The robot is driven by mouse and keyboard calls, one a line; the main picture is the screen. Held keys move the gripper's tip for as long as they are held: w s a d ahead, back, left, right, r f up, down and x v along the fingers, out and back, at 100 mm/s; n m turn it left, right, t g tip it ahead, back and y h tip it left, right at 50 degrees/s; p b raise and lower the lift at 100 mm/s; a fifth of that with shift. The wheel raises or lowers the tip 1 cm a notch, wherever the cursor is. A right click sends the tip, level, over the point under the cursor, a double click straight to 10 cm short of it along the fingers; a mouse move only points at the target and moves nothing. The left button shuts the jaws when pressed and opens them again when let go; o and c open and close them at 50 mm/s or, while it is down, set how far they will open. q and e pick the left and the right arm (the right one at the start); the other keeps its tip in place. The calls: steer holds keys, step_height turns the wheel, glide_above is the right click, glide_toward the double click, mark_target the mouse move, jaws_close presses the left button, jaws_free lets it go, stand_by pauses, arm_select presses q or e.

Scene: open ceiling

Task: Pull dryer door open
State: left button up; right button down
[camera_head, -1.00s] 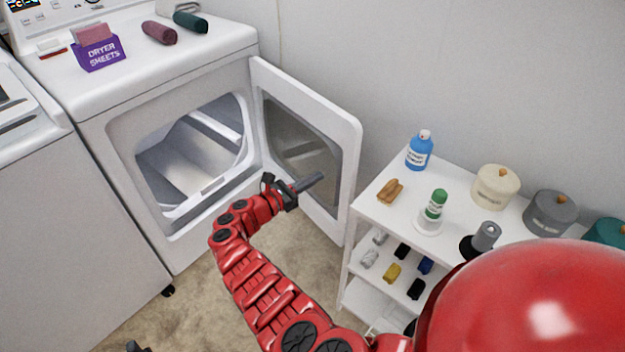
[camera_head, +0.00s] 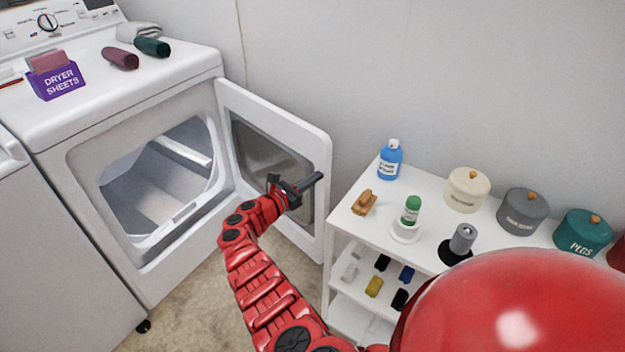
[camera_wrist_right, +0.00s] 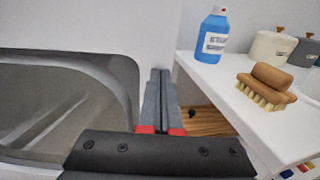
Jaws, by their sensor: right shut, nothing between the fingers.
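The white dryer (camera_head: 70,130) stands at the left in the head view. Its door (camera_head: 322,150) is swung wide open to the right, with the lit drum (camera_head: 160,190) visible through the opening. My right gripper (camera_head: 316,180) is in front of the inner face of the door, shut and empty, with its fingers pointing right. The right wrist view shows the closed fingers (camera_wrist_right: 160,100) beside the door's right edge, with the dark door window (camera_wrist_right: 60,105) at the left. I cannot tell whether the fingers touch the door. My left gripper is out of view.
A white shelf unit (camera_head: 345,228) stands right of the door with a blue bottle (camera_head: 390,162), a wooden brush (camera_head: 364,202) and several canisters on top. A dryer sheets box (camera_head: 57,82) sits on the dryer. Carpet floor (camera_head: 190,310) shows below the dryer.

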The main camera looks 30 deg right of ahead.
mark_target(326, 171)
steer(key=shift+n+t, duration=0.4)
steer(key=shift+t, duration=0.2)
steer(key=x, duration=0.5)
steer(key=shift+s+p, duration=0.35)
steer(key=shift+p, duration=0.05)
steer(key=w+d+n+t+y+b, duration=0.1)
steer(key=w+d+n+t+b, duration=0.1)
steer(key=d, duration=0.6)
steer(key=shift+d+t+b, duration=0.2)
steer(key=shift+t+b, duration=0.3)
